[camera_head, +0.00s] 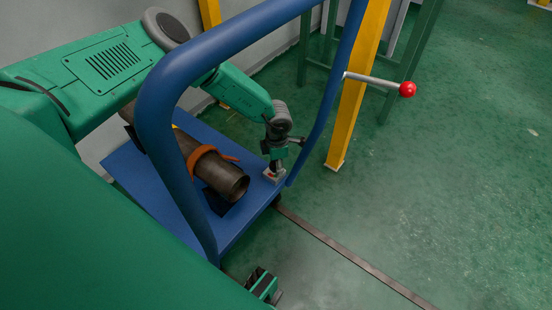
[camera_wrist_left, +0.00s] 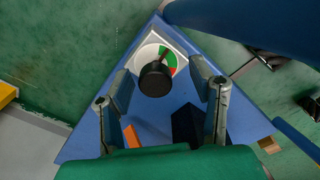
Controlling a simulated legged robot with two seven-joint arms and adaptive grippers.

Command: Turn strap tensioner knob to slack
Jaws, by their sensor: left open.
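The black strap tensioner knob (camera_wrist_left: 155,80) stands on a round dial (camera_wrist_left: 165,55) with white, green and red areas, near a corner of the blue cart. I cannot tell the knob's exact setting. My left gripper (camera_wrist_left: 161,83) is open, with one finger on each side of the knob; contact is not clear. In the head view the left gripper (camera_head: 275,155) points down over the pale dial plate (camera_head: 271,174), hiding the knob. An orange strap (camera_head: 202,153) wraps the dark pipe (camera_head: 229,183). What looks like my right gripper (camera_head: 264,286) shows partly at the bottom edge.
The blue cart (camera_head: 222,232) carries the pipe, and its thick tubular handle (camera_head: 158,110) rises close to my left arm. A yellow post (camera_head: 354,95) and a red-balled lever (camera_head: 407,89) stand to the right.

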